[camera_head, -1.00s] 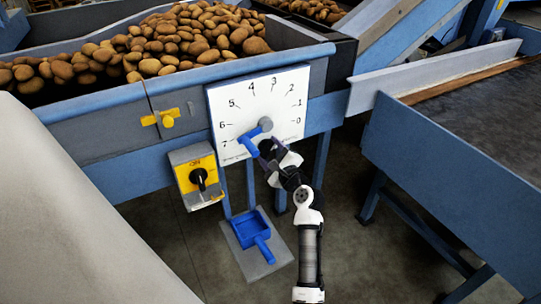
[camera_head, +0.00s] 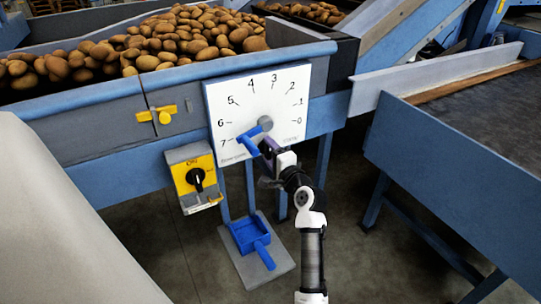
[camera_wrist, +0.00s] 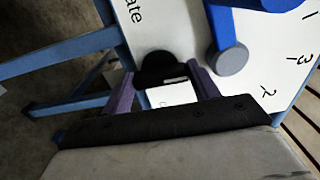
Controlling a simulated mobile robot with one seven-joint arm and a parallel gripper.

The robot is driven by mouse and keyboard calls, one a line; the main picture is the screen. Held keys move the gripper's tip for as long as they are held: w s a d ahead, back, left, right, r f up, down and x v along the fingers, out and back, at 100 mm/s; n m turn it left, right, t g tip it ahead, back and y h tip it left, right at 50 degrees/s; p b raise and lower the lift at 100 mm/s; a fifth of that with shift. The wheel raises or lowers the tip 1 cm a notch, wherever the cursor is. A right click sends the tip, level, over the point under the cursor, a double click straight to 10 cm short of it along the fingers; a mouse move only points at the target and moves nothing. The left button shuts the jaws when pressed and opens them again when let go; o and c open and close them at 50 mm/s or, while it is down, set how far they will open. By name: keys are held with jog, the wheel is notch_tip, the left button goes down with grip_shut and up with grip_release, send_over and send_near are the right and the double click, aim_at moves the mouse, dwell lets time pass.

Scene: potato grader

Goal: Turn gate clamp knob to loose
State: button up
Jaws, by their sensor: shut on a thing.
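The gate clamp knob is a black round knob (camera_wrist: 157,66) low on the white dial plate (camera_head: 231,97). In the wrist view it sits between the purple fingers of my gripper (camera_wrist: 160,82), which is shut on it. In the head view my gripper (camera_head: 267,147) reaches the plate's lower edge and hides the knob. A blue lever (camera_head: 248,143) with a grey round hub (camera_head: 265,123) is just above and left of the gripper; its hub also shows in the wrist view (camera_wrist: 231,61). The knob's marking and turned position cannot be read.
A yellow switch box (camera_head: 194,178) hangs left of the plate. A yellow latch (camera_head: 165,117) is on the hopper wall. A blue scoop-like pedal (camera_head: 252,235) stands below on a grey base. A blue conveyor frame (camera_head: 450,190) lies right. Potatoes (camera_head: 180,40) fill the hopper.

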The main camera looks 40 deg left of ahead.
dwell(0.4)
jog(key=o, duration=1)
jog(key=b+v, duration=0.1)
jog(key=v, duration=1.3)
jog(key=shift+a, duration=0.1)
